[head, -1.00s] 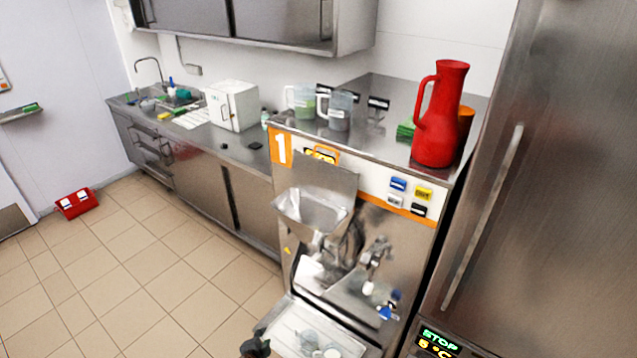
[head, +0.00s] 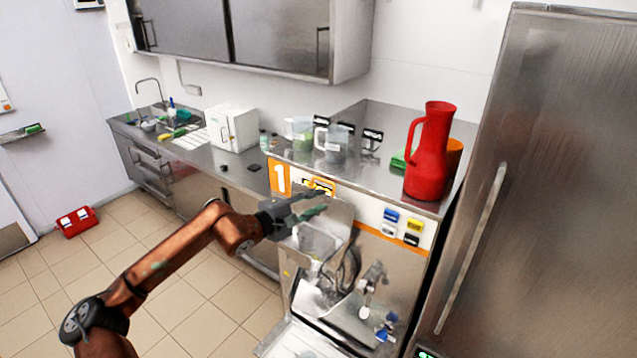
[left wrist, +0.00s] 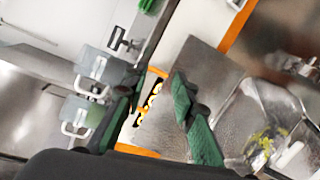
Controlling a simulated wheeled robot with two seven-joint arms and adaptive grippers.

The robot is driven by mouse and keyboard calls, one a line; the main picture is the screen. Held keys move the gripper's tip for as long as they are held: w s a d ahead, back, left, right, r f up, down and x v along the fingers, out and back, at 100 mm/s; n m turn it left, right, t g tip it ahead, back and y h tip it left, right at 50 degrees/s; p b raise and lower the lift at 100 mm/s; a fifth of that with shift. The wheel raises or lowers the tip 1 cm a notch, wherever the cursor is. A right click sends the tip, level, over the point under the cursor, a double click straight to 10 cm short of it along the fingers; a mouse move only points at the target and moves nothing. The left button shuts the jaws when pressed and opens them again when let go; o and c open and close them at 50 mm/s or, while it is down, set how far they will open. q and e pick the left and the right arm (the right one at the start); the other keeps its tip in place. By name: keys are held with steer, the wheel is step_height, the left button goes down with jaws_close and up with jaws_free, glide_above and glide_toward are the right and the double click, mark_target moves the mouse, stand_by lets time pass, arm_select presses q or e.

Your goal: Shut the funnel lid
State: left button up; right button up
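The funnel lid (head: 340,213) is a flat steel plate standing raised at the back of the steel funnel (head: 316,240) on the batch freezer marked 1. In the left wrist view the lid (left wrist: 213,80) is right of the fingers, with the open funnel (left wrist: 272,112) beyond it. My left gripper (head: 322,201) is open and empty, at the lid's upper left part and partly covering it. Its green-padded fingers (left wrist: 159,90) are spread in the left wrist view. I cannot tell whether a finger touches the lid. My right gripper is not in view.
A red jug (head: 427,160) and clear measuring jugs (head: 333,143) stand on the freezer's top. Coloured buttons (head: 402,227) are right of the lid. A tall steel cabinet (head: 500,150) closes off the right side.

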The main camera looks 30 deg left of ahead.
arm_select(q)
steer(key=m+y, duration=0.1)
steer(key=y, duration=0.1)
glide_toward(323, 182)
steer(key=p+x, duration=0.1)
steer(key=x, duration=0.3)
steer(key=p+x, duration=0.2)
steer(key=x, duration=0.2)
steer(key=shift+r+p, duration=0.2)
steer(key=shift+p, duration=0.1)
steer(key=shift+w+d+f, duration=0.1)
steer(key=shift+w, duration=0.05)
steer(key=shift+f, duration=0.1)
steer(key=shift+a, duration=0.2)
steer(key=shift+c, duration=0.6)
steer(key=c, duration=0.3)
jaws_close()
steer(key=shift+d, duration=0.1)
